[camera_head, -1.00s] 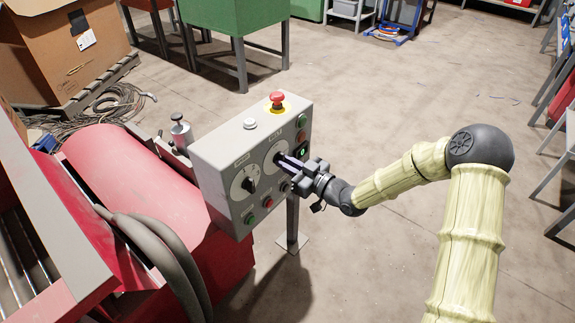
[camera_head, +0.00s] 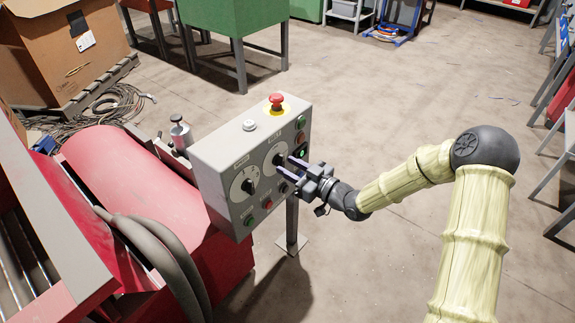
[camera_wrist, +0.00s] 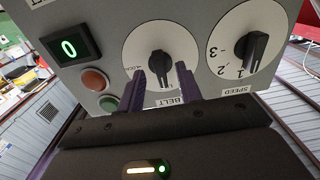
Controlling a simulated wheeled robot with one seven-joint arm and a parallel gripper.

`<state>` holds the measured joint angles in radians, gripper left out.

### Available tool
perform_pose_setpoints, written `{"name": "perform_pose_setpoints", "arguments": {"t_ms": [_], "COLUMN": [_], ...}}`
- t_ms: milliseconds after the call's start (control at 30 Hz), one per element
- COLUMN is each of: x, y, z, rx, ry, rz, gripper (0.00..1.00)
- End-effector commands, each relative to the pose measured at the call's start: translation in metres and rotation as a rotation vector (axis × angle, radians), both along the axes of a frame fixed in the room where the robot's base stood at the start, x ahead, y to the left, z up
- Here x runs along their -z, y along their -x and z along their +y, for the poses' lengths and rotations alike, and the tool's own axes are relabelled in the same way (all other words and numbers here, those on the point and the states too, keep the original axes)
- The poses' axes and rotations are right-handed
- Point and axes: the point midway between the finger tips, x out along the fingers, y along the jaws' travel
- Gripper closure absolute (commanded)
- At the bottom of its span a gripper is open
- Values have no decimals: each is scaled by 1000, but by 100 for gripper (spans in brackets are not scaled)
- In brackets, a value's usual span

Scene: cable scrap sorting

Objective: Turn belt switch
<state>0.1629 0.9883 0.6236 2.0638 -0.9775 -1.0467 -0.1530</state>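The belt switch is a black knob (camera_wrist: 160,64) on a round white dial, with a BELT label (camera_wrist: 170,102) beside it in the wrist view. The dial (camera_head: 277,158) is on the grey control box (camera_head: 225,145) in the head view. My gripper (camera_wrist: 164,88) is open, its two purple fingers apart and nothing between them. The fingertips are just short of the knob, one toward each side of it; no contact shows. The knob's bar stands roughly upright in the wrist view. In the head view my gripper (camera_head: 292,168) faces the box from the right.
A speed dial (camera_wrist: 250,48) is beside the belt dial. A display (camera_wrist: 69,46) reads 0, near red (camera_wrist: 95,80) and green (camera_wrist: 109,103) buttons. A red emergency stop (camera_head: 276,101) tops the box.

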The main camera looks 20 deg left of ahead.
Motion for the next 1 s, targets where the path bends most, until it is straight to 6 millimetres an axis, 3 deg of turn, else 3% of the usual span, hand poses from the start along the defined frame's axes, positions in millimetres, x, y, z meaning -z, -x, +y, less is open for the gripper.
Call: {"name": "perform_pose_setpoints", "arguments": {"t_ms": [700,1000], "x": [-1,0], "y": [52,62], "z": [-129,-148], "rx": [5,1], "ry": [2,2], "rz": [3,3], "gripper": [65,65]}}
